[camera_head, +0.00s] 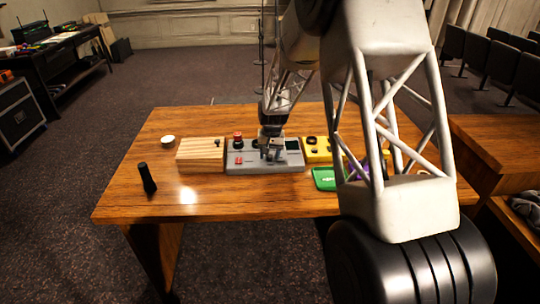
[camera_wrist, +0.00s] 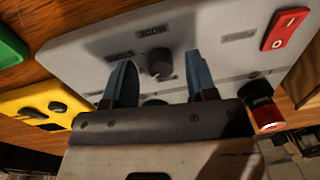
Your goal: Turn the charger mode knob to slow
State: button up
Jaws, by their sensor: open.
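The grey control box (camera_head: 238,167) stands on the wooden table. In the wrist view its panel (camera_wrist: 210,30) fills the upper part, with a dark round knob (camera_wrist: 160,64) between my fingertips. My gripper (camera_wrist: 160,75) is open, one blue finger on each side of the knob, with visible gaps. In the head view my gripper (camera_head: 272,153) is over the middle of the box and hides part of it. Another dark round part shows partly behind my gripper's body in the wrist view.
The box also carries a red button (camera_head: 238,137) and a red rocker switch (camera_wrist: 287,28). A wooden block (camera_head: 200,155) stands left, a yellow box (camera_head: 317,152) right, and a green tray (camera_head: 324,180) front right. A black upright object (camera_head: 147,178) stands front left.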

jog(key=shift+f, duration=0.25)
jog(key=c, duration=0.9)
jog(key=shift+n, duration=0.4)
jog(key=n, duration=1.1)
jog(key=shift+w, duration=0.1)
jog(key=shift+g, duration=0.3)
